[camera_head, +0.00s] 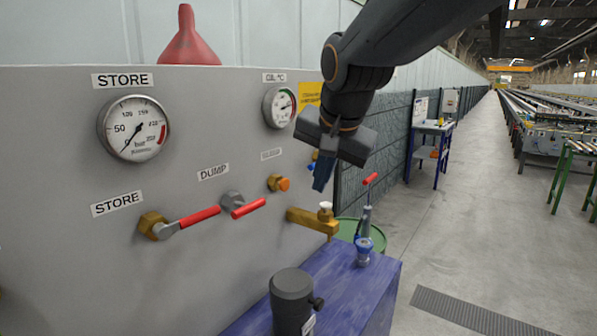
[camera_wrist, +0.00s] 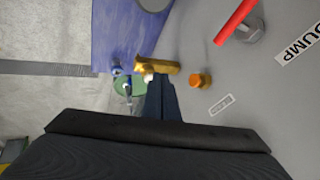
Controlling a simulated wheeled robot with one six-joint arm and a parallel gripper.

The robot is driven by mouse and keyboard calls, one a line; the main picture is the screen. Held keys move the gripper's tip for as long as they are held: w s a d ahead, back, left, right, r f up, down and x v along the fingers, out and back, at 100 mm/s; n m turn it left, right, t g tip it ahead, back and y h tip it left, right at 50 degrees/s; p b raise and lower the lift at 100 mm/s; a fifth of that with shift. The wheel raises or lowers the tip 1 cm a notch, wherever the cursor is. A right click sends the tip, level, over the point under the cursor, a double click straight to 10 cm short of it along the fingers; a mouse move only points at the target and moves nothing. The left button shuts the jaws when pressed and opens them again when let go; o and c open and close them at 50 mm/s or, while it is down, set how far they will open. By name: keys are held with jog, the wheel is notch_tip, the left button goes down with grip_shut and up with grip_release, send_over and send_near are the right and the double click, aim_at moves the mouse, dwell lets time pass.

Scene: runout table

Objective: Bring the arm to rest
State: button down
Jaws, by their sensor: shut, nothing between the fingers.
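My gripper (camera_head: 322,178) hangs at the end of my dark arm, in front of the right part of the grey panel (camera_head: 60,180), pointing down. Its blue-grey fingers are together with nothing between them. It also shows in the wrist view (camera_wrist: 161,82), where the closed fingertips appear close to the brass tap (camera_wrist: 165,67); whether they touch cannot be told there. In the head view the brass tap (camera_head: 315,221) sits below the fingertips, with a visible gap. The orange button (camera_head: 283,184) is left of the fingers.
Red-handled STORE (camera_head: 200,217) and DUMP (camera_head: 248,208) levers stick out from the panel. Below stand a blue bench (camera_head: 340,285), a dark cylinder (camera_head: 292,295), a blue tool with a red handle (camera_head: 364,225) and a green drum (camera_head: 376,236). Open floor (camera_head: 440,235) lies right.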

jog(key=s+d+f+n+g, duration=0.1)
jog(key=s+d+f, duration=0.3)
jog(key=f, duration=0.4)
jog(key=s+d+f+n+g+h, duration=0.1)
jog(key=s+d+f, duration=0.3)
jog(key=f, duration=0.5)
jog(key=s+d+f+n+g, duration=0.3)
jog(key=s+d+f, duration=0.2)
jog(key=s+f, duration=0.2)
jog(key=shift+f, duration=0.7)
jog(key=shift+w, duration=0.1)
